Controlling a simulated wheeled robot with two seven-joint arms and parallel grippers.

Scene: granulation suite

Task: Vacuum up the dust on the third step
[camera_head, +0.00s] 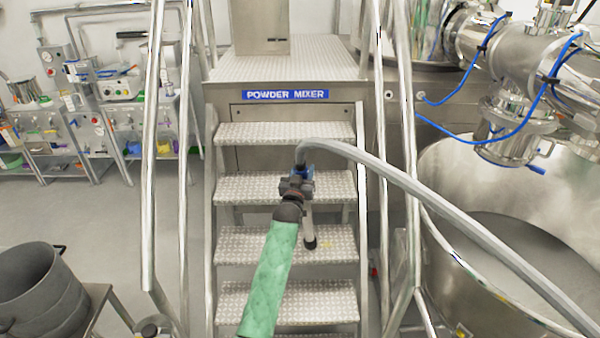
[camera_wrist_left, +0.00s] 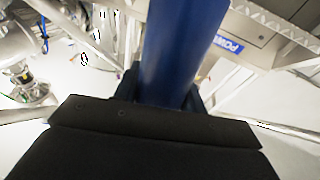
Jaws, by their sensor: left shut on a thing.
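The metal stair (camera_head: 286,246) has several tread-plate steps under a blue "POWDER MIXER" sign (camera_head: 286,95). My left gripper (camera_head: 298,184), on a green-sleeved arm, is shut on the blue handle of the vacuum wand (camera_head: 308,222). The blue handle (camera_wrist_left: 182,50) fills the upper middle of the left wrist view. The wand points down, and its dark nozzle appears over or on the third step down from the top; contact cannot be told. A faint yellowish patch (camera_head: 326,244), possibly dust, shows just right of the nozzle. My right gripper is not in view.
A grey hose (camera_head: 430,190) arcs from the wand to the lower right. Handrails (camera_head: 152,150) flank the stair. A large steel vessel (camera_head: 490,230) stands at right, a grey bin (camera_head: 40,290) at lower left. Open floor (camera_head: 95,225) lies left of the stair.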

